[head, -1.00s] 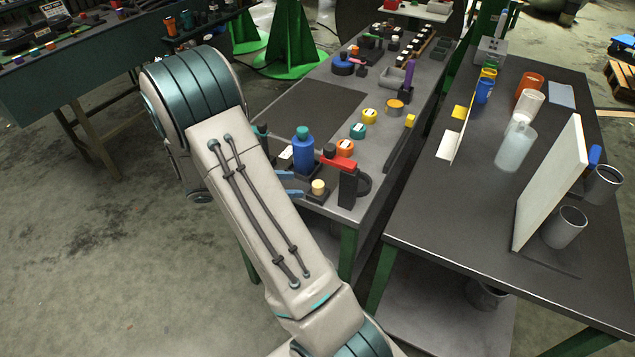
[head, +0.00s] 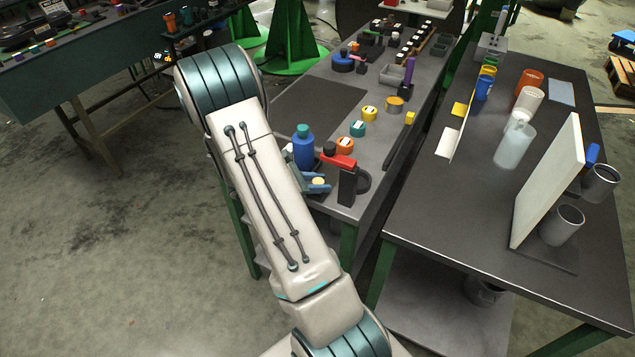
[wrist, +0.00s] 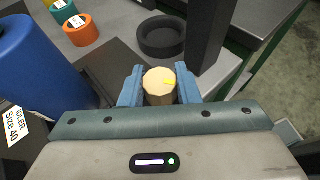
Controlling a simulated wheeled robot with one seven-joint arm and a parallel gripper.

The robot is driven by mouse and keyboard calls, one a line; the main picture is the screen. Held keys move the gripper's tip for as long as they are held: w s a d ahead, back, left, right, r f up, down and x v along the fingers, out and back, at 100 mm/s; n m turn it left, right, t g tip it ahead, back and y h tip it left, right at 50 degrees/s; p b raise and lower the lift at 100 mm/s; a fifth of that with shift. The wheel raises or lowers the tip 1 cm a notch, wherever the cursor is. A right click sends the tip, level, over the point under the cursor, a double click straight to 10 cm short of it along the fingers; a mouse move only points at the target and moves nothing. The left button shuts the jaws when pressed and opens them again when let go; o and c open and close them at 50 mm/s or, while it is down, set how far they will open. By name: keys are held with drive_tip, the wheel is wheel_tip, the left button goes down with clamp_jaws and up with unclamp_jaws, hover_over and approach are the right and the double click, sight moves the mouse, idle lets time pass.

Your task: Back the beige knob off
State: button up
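In the head view the knob (head: 318,182) shows near the front end of the long grey table. My gripper (wrist: 160,90) has its two blue fingers on either side of the knob. The gripper (head: 317,183) also shows at the knob in the head view. Whether the fingers press on the knob or leave a thin gap, I cannot tell. The knob's lower part and its base are mostly hidden.
A dark upright post (head: 347,186) with a red arm stands right beside the knob. A black ring (wrist: 161,36) lies beyond it. An orange cap (head: 345,145) lies farther back.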

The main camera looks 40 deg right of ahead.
drive_tip(key=shift+f+n+t+b, duration=0.1)
drive_tip(key=shift+n+t+b, duration=0.2)
drive_tip(key=shift+t+b, duration=0.15)
drive_tip(key=shift+c, duration=0.3)
drive_tip(key=n+t+b, duration=0.4)
drive_tip(key=t+b, duration=0.1)
drive_tip(key=shift+f, duration=0.25)
drive_tip(key=n+t+b, duration=0.3)
drive_tip(key=t+b, duration=0.1)
drive_tip(key=b, duration=0.1)
drive_tip(key=shift+s+r+n+y, duration=0.1)
drive_tip(key=shift+n+y, duration=0.2)
drive_tip(key=shift+n, duration=0.1)
drive_tip(key=shift+r+n+t+y+b, duration=0.15)
drive_tip(key=shift+n+t+y+b, duration=0.2)
drive_tip(key=shift+b, duration=0.4)
drive_tip(key=shift+r+n, duration=0.1)
drive_tip(key=shift+n, duration=0.15)
drive_tip(key=o, duration=1)
drive_tip(key=shift+c, duration=0.2)
drive_tip(key=shift+a+b, duration=0.2)
drive_tip(key=shift+b, duration=0.35)
